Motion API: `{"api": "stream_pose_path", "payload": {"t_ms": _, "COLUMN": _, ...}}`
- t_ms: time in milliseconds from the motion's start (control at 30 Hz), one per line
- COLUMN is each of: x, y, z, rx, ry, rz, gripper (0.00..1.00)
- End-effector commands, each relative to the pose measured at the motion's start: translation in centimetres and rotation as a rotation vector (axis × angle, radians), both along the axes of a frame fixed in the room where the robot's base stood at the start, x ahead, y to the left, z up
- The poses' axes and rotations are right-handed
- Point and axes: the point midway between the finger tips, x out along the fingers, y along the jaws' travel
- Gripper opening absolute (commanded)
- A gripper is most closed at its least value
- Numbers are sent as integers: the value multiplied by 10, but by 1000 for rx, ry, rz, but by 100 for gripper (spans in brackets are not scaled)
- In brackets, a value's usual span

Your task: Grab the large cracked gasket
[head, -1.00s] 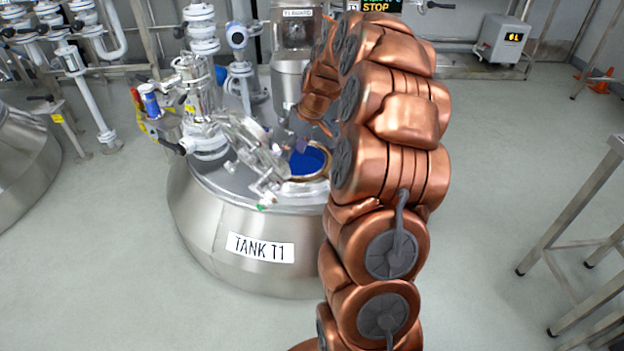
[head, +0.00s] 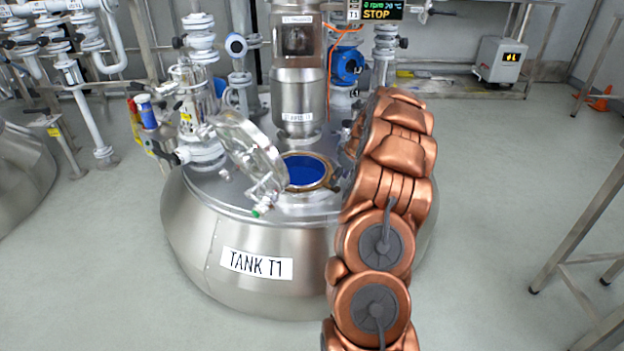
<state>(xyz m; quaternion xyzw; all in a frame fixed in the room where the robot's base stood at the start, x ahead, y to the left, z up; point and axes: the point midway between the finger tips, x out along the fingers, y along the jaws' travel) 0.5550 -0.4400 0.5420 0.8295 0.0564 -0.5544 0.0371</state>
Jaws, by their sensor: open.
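A tan-brown ring (head: 330,176), which looks like the gasket, lies around the round open hatch on top of tank T1 (head: 205,245). Cracks cannot be made out at this size. Blue shows inside the opening. The hatch lid (head: 250,152) with its glass stands tilted open on the left of the ring. My copper arm rises to the right of the ring and covers the tank's right side. My gripper is hidden behind my own arm, so its jaws do not show.
A steel column (head: 298,95) stands just behind the hatch, and valves and pipes (head: 197,110) crowd the tank's left side. A blue pump-like unit (head: 346,66) is behind. A steel table frame (head: 585,235) is at right. The floor between is clear.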

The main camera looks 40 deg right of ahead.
Motion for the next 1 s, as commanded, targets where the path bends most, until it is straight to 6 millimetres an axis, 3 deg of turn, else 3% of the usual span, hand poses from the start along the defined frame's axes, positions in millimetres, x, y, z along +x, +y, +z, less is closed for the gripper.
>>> {"api": "stream_pose_path", "payload": {"t_ms": 300, "x": 18, "y": 1, "z": -38, "rx": -2, "ry": 1, "rz": 1, "gripper": 51}}
{"api": "stream_pose_path", "payload": {"t_ms": 600, "x": 21, "y": 2, "z": -42, "rx": -1, "ry": -1, "rz": 1, "gripper": 51}}
{"api": "stream_pose_path", "payload": {"t_ms": 1000, "x": 21, "y": 2, "z": -42, "rx": -1, "ry": 0, "rz": 1, "gripper": 9}}
